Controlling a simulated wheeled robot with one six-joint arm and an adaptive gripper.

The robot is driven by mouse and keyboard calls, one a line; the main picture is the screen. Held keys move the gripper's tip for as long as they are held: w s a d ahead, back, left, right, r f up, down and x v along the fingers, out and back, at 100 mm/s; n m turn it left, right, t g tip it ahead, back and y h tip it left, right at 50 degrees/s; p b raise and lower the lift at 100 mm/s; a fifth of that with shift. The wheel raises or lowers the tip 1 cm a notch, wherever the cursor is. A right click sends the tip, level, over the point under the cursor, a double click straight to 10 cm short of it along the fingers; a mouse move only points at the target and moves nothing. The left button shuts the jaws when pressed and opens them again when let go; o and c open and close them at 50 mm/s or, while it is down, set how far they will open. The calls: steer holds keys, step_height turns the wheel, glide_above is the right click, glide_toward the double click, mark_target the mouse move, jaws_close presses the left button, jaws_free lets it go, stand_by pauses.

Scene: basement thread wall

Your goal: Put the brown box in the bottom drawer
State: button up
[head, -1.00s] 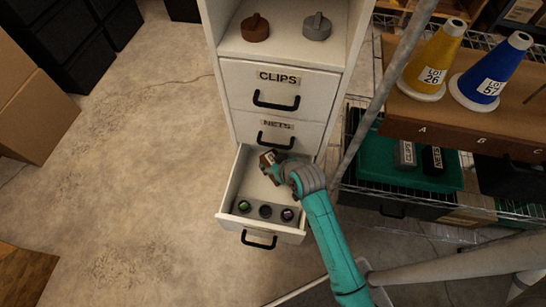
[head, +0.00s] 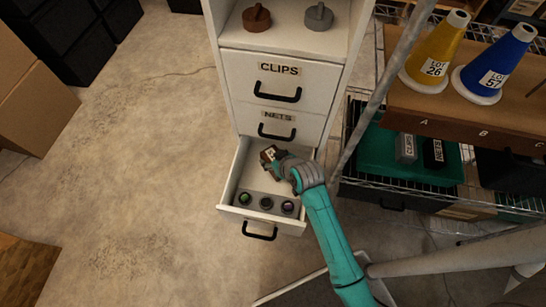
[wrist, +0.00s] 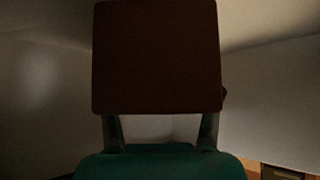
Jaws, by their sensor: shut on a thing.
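The bottom drawer (head: 227,199) of the white cabinet stands pulled out in the head view. My gripper (head: 275,161) is over the back part of this drawer, shut on the small brown box (head: 268,154). The box has a pale label on it. In the wrist view the brown box (wrist: 155,58) fills the upper middle, dark and close, between the two fingers of my gripper (wrist: 160,128). The pale drawer walls show on both sides of it. I cannot tell whether the box touches the drawer floor.
Several small round items (head: 266,203) sit in a row at the drawer's front. The drawers labelled CLIPS (head: 278,69) and NETS (head: 277,116) above are shut. A wire shelf with a green tray (head: 376,160) and a yellow cone (head: 434,52) and blue cone (head: 495,65) stands right.

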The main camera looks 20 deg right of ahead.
steer(key=shift+f, duration=0.45)
steer(key=o, duration=1.7)
steer(key=shift+c, duration=0.2)
steer(key=shift+r, duration=0.1)
